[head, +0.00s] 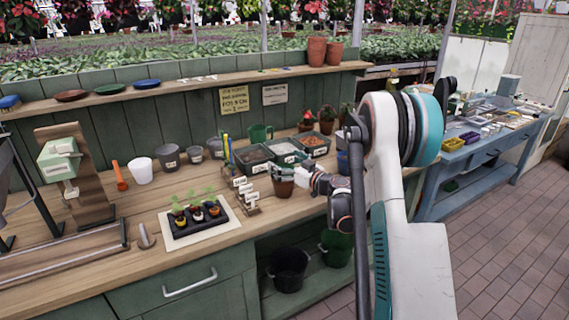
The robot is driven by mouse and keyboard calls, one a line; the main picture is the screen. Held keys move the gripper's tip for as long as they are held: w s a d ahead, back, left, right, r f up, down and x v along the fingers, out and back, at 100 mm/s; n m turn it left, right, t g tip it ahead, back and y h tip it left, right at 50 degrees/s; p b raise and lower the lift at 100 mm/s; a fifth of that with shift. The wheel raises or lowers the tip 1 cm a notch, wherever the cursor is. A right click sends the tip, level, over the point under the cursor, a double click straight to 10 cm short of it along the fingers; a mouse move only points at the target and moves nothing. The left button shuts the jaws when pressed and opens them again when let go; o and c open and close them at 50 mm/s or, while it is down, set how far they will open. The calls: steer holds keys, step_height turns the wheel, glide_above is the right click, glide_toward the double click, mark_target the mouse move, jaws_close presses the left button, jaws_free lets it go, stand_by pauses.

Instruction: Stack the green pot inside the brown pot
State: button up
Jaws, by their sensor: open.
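A brown pot (283,188) stands on the wooden bench near its front edge, right of the small label stand. My gripper (275,171) is at the top of this pot, its fingers open over or beside the rim. The fingers hide part of the rim, and I cannot tell whether anything is inside the pot or whether they touch it. A green cup-like vessel (259,133) stands at the back of the bench; I cannot tell whether it is the green pot. No other small green pot shows clearly on the bench.
Trays of soil and pebbles (284,152) lie just behind my gripper. A small label stand (246,196) and a seedling tray (200,219) are to its left. Grey pots (168,157) stand further left. Black (289,269) and green (336,247) buckets sit on the lower shelf.

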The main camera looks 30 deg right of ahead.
steer(key=shift+s, duration=0.1)
steer(key=v, duration=1.2)
stand_by(0.4)
